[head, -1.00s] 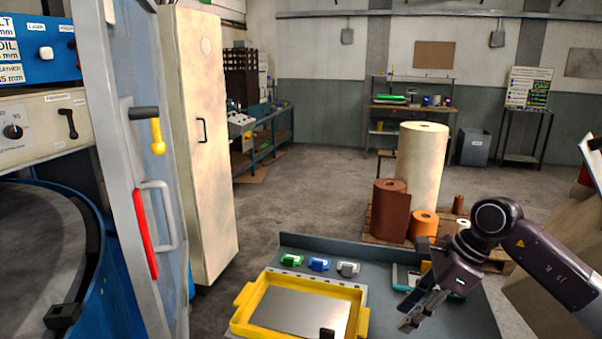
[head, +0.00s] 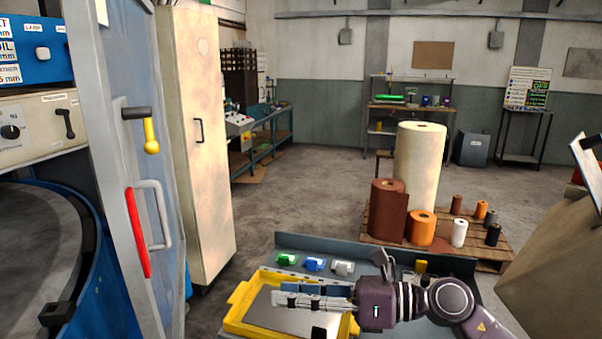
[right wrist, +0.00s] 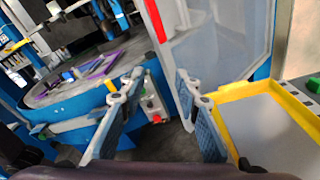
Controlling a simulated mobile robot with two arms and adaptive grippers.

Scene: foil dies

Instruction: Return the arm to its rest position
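My right gripper (head: 280,298) reaches in from the right in the head view, with its fingers pointing left above the yellow-framed tray (head: 238,317). In the right wrist view its two fingers (right wrist: 158,82) are spread apart with nothing between them, so it is open and empty. The tray's yellow rim (right wrist: 232,92) shows at the right of that view. My left gripper is not in view.
Green (head: 287,259), blue (head: 314,264) and white (head: 343,267) small items sit on the grey bench (head: 300,242). A blue machine (head: 95,270) with an open clear door (head: 150,215) stands left. Rolls (head: 420,170) stand on a pallet (head: 480,246) behind.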

